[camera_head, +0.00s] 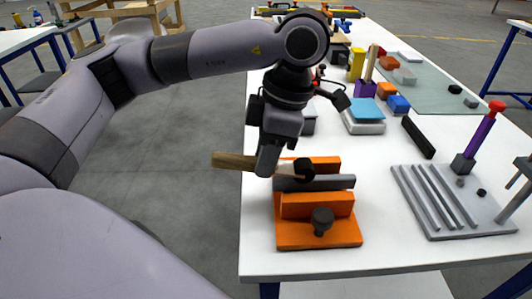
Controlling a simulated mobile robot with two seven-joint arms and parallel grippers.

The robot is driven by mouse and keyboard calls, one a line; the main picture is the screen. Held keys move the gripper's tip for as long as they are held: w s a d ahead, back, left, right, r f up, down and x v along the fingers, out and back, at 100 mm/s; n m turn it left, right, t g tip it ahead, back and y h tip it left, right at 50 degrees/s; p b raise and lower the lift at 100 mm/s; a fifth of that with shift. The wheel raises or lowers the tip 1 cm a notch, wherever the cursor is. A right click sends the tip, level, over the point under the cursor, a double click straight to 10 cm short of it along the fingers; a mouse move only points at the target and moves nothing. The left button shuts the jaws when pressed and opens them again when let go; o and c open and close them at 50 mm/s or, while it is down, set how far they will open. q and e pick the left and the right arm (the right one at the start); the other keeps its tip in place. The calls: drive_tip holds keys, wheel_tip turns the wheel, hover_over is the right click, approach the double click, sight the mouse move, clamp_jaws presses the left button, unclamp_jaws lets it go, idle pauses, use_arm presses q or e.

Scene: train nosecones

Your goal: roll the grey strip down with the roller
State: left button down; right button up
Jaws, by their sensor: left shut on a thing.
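My left gripper (268,160) is shut on the wooden handle of the roller (232,161). The handle sticks out to the left of the fingers. The roller's dark head (303,168) is to the right of the fingers, over the orange fixture (318,236). A grey strip-like bar (335,182) lies across the fixture, just below the roller's head. I cannot tell whether the head touches it. The bar's left part is partly hidden. I cannot make out my right gripper.
A grey ribbed plate (430,205) lies to the right, with a red-topped purple tool (482,137) at its back edge. A black bar (418,137) and a blue-topped block (366,110) lie behind. A grey part is cut off at the right edge. White table is clear in front.

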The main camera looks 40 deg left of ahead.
idle(0.4)
use_arm(q)
drive_tip(key=shift+w+d, duration=0.3)
drive_tip(key=shift+d, duration=0.1)
drive_tip(key=shift+w+d, duration=0.35)
drive_tip(key=shift+d, duration=0.15)
idle(0.5)
drive_tip(key=shift+f, duration=0.1)
idle(0.9)
drive_tip(key=shift+p, duration=0.35)
drive_tip(key=shift+w+d, duration=0.35)
drive_tip(key=shift+d, duration=0.05)
drive_tip(key=shift+w+d, duration=0.15)
drive_tip(key=shift+d, duration=0.1)
idle(0.6)
drive_tip(key=shift+w+d, duration=0.2)
